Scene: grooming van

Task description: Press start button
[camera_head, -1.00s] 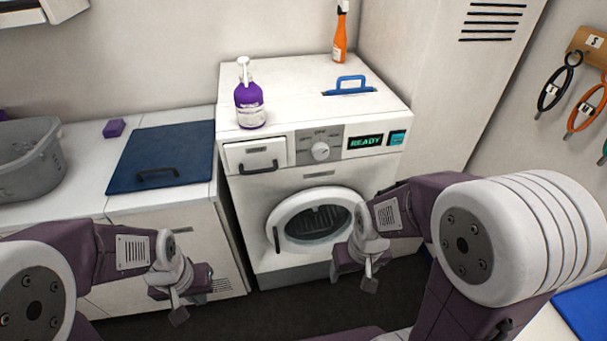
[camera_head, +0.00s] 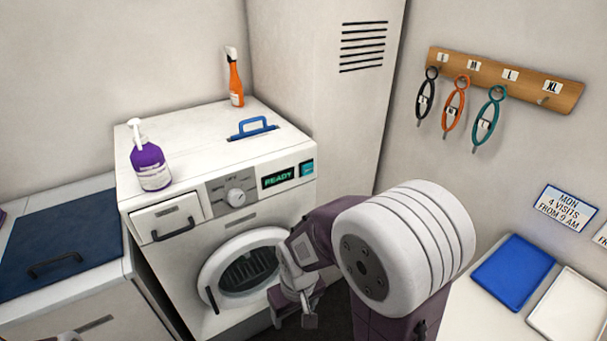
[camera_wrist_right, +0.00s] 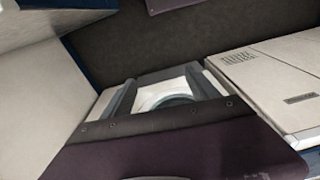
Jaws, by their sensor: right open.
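The washing machine (camera_head: 185,210) stands ahead in the head view. Its panel has a round dial (camera_head: 236,197), a dark display (camera_head: 278,177) with green letters reading READY, and a teal button (camera_head: 307,168) at the right end of the panel. The round door (camera_head: 240,268) is closed. My right gripper (camera_head: 310,312) is open and empty, low in front of the door's right side, well below the button. Only a sliver of my left arm shows at the bottom left edge; its gripper is out of view.
A rack (camera_head: 500,78) with loops hangs on the right wall. Blue (camera_head: 513,270) and white trays (camera_head: 572,305) lie at the lower right.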

